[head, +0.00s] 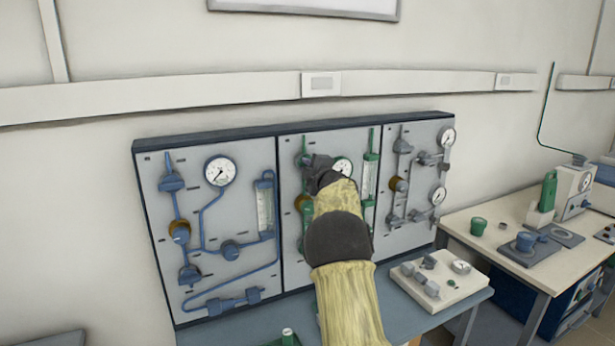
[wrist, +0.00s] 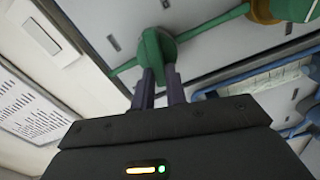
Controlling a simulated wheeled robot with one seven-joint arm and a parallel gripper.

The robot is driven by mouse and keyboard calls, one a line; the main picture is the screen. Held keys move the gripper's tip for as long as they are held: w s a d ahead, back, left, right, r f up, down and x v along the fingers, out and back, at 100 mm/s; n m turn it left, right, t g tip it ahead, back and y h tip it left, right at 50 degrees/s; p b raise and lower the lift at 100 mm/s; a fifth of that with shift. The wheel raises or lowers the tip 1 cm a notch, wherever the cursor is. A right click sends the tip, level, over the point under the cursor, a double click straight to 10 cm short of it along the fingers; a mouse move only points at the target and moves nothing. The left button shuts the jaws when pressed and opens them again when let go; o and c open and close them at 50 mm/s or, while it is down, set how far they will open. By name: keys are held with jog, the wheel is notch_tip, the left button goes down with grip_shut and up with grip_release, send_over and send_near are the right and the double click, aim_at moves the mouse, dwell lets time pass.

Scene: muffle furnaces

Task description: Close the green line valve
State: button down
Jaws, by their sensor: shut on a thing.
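The green line runs on the middle panel (head: 288,260) of the wall board, with a green flow tube (head: 370,178) at its right. My gripper (head: 316,165) reaches to the upper left of that panel, and my arm hides much of the line. In the wrist view, my gripper (wrist: 160,74) has its two dark fingers shut on the green valve (wrist: 155,48), at the part nearest me. Green pipe leaves the valve on both sides. The exact angle of the valve's handle is hard to tell.
A blue line with a gauge (head: 220,171) fills the left panel, and a grey line with gauges (head: 447,137) the right one. Below stands a blue-grey bench (head: 465,300) with a white block of fittings (head: 440,280). A second table (head: 490,225) with instruments stands at right.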

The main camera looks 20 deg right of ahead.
jog(key=shift+f+n+b, duration=0.2)
jog(key=shift+n+b, duration=0.3)
jog(key=shift+n, duration=0.2)
jog(key=shift+f+n+b, duration=0.15)
jog(key=shift+n+b, duration=0.3)
jog(key=shift+n, duration=0.25)
jog(key=c, duration=1.4)
grip_release()
jog(key=shift+c, duration=0.2)
jog(key=shift+a, duration=0.1)
jog(key=s+b, duration=0.5)
jog(key=s, duration=1.2)
jog(key=shift+s+d, duration=0.15)
jog(key=shift+d, duration=0.25)
